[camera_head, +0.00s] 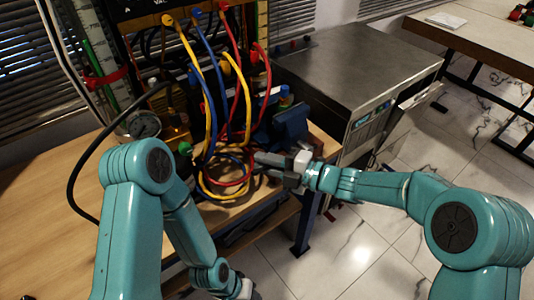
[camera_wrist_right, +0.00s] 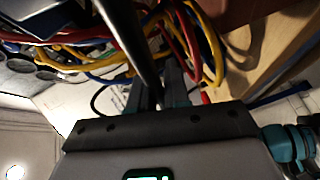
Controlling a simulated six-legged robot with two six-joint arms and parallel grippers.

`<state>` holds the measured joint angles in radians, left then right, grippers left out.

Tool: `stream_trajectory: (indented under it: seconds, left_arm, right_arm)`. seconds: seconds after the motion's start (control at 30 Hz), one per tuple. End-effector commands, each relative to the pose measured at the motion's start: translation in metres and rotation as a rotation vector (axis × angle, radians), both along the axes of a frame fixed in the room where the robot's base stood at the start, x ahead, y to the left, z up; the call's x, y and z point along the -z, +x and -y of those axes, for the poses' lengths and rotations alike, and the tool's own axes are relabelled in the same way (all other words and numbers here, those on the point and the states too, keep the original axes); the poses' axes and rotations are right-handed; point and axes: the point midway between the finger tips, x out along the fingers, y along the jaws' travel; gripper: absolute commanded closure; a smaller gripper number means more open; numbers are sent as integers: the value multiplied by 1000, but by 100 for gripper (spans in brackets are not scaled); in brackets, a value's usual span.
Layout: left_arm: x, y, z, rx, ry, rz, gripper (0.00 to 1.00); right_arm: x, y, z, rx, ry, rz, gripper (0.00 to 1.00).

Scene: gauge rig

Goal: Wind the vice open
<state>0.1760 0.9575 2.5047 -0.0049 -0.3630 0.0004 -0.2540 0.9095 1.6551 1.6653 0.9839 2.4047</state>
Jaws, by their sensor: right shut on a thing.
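The blue vice (camera_head: 291,122) sits at the right front edge of the wooden bench, beside a tangle of hoses. My right gripper (camera_head: 262,160) reaches in from the right, in front of and below the vice. In the right wrist view a grey metal bar (camera_wrist_right: 128,35), which looks like the vice handle, runs down between the fingers of my right gripper (camera_wrist_right: 160,88). The gripper is shut on it. The vice jaws are too small and dark to judge their gap. My left arm bends down at the bottom; only the base of its gripper shows at the lower edge, with fingers out of frame.
Red, blue and yellow hoses (camera_head: 243,115) hang close to my right gripper. A black cable (camera_head: 78,165) loops at the left, near a round gauge (camera_head: 144,125). A grey metal cabinet (camera_head: 350,70) stands right of the bench. Clear bench top (camera_head: 40,190) lies at the left.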

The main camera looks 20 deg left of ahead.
Motion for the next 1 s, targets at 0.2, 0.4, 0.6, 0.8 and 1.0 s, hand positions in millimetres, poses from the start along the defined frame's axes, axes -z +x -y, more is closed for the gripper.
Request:
stream_trajectory:
  seconds: [0.2,0.4,0.6,0.8,1.0]
  left_arm:
    - [-6,0,0,0,0,0,50]
    - [-4,0,0,0,0,0,50]
    - [-2,0,0,0,0,0,50]
    - [-1,0,0,0,0,0,50]
    - [-1,0,0,0,0,0,50]
  right_arm:
    - [19,-1,-2,0,-102,132,100]
    - [36,0,-1,0,-183,236,100]
    - [47,2,0,0,-238,309,100]
    - [51,4,1,2,-265,345,100]
    - [51,4,1,2,-270,354,100]
